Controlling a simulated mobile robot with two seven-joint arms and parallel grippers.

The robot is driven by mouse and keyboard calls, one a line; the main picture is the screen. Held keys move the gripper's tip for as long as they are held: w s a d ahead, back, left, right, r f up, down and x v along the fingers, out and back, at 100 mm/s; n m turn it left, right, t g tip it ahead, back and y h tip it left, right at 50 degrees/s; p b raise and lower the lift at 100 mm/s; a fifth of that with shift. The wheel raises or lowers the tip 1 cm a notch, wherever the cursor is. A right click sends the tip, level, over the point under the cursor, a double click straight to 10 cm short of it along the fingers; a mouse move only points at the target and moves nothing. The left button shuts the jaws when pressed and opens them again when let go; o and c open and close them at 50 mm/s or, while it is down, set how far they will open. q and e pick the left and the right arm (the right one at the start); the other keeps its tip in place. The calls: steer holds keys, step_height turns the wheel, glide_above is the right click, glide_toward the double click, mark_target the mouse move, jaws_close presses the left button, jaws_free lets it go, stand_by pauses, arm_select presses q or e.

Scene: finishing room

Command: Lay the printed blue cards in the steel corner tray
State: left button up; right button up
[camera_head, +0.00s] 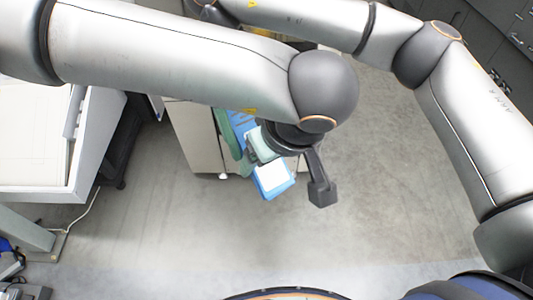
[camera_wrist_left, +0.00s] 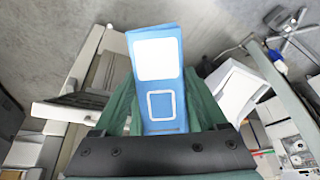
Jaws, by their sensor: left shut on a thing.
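A printed blue card (camera_wrist_left: 160,75) with a white panel and a white outlined square stands out from my left gripper (camera_wrist_left: 161,105) in the left wrist view. The green fingers are shut on it, one on each side. In the head view the card (camera_head: 272,182) hangs tilted under the left wrist, above the floor, partly covered by my left gripper (camera_head: 247,150). My right arm runs along the right and top of the head view; its gripper is not in view. I cannot make out the steel corner tray in either view.
A beige cabinet (camera_head: 193,140) stands behind the left gripper in the head view. A white-topped table (camera_head: 75,160) is at the left, with a cable on the floor beside it. Grey floor (camera_head: 390,190) is open at the middle and right. Dark drawers (camera_head: 500,60) stand at the upper right.

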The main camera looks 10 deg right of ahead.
arm_select(q)
steer(key=shift+d+r, duration=0.1)
steer(key=shift+d, duration=0.15)
steer(key=shift+c, duration=1.4)
arm_select(e)
steer(key=shift+s+a, duration=0.1)
steer(key=shift+a, duration=0.15)
steer(key=o, duration=1.3)
steer(key=shift+c, duration=0.2)
steer(key=shift+o, duration=1.4)
steer(key=shift+d, duration=0.1)
